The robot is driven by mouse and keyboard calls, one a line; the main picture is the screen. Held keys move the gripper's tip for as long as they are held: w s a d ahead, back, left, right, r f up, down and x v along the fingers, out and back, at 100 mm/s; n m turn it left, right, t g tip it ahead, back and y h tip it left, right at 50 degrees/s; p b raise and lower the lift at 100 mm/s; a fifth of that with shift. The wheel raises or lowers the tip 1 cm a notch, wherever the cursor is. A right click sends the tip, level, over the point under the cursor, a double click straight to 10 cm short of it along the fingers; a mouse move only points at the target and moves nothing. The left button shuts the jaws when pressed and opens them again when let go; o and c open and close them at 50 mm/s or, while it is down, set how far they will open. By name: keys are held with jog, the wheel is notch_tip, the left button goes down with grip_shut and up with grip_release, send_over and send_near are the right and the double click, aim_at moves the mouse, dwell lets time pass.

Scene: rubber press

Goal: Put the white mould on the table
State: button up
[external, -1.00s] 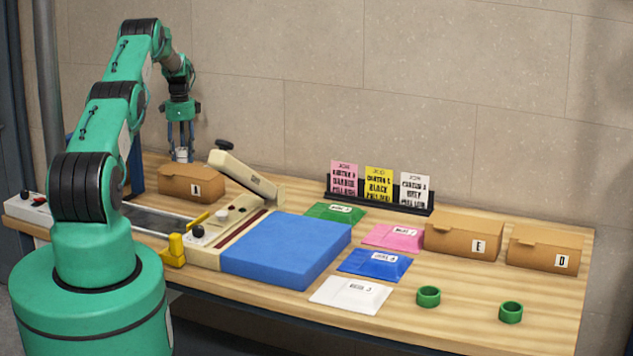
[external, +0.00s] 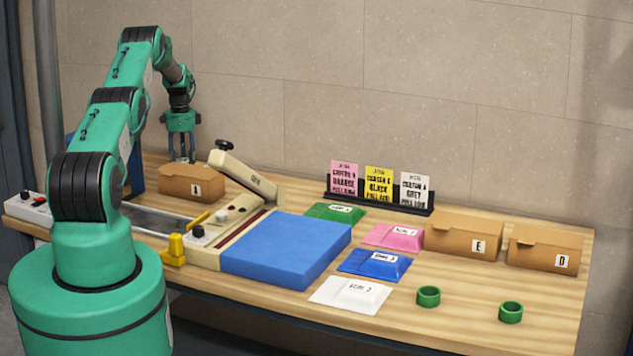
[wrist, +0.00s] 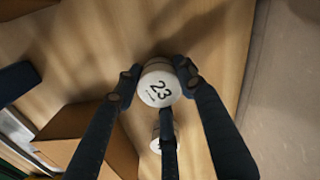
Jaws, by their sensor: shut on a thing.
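In the wrist view a white mould (wrist: 158,84), a short round piece marked 23, sits between the dark fingers of my gripper (wrist: 160,90). The fingers are shut on it. The wooden table (wrist: 200,40) is below it; whether the mould touches the wood, I cannot tell. In the external view my gripper (external: 182,157) points down behind the carton marked I (external: 190,184), which hides the fingertips and the mould.
A second small pale round piece (wrist: 156,145) is partly hidden behind the middle finger. The press (external: 240,212) with its raised lid is right of the carton. A blue block (external: 285,250), coloured packets and two green rings (external: 428,296) lie further right.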

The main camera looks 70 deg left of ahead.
aim_at(183, 160)
jog(key=o, duration=1.3)
jog(key=shift+f, duration=0.15)
jog(key=shift+a+r, duration=0.1)
jog(key=shift+r, duration=6.05)
